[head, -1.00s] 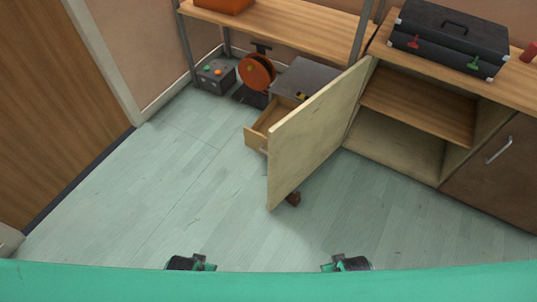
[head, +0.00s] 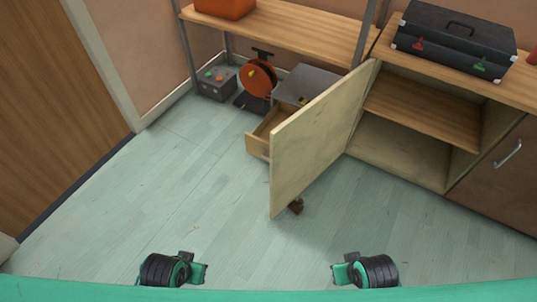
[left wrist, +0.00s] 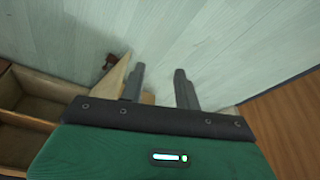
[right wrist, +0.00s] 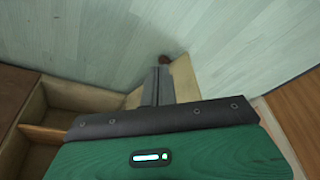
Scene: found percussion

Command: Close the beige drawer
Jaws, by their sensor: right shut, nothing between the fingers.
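The beige drawer (head: 259,146) sticks out open from a low grey-topped cabinet (head: 309,82) at the back. An open cabinet door (head: 318,140) stands in front of it and hides its right part. My left gripper (left wrist: 159,88) is open and empty, with its fingers apart in the left wrist view. My right gripper (right wrist: 158,84) is shut with nothing between its fingers. In the head view both arms are low at the front, well apart from the drawer. I cannot make out the drawer in the wrist views.
The open cupboard (head: 398,150) with a shelf is at right, with a black case (head: 455,42) on top. An orange reel (head: 258,78) and grey box (head: 217,83) stand left of the cabinet. The floor at left is clear.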

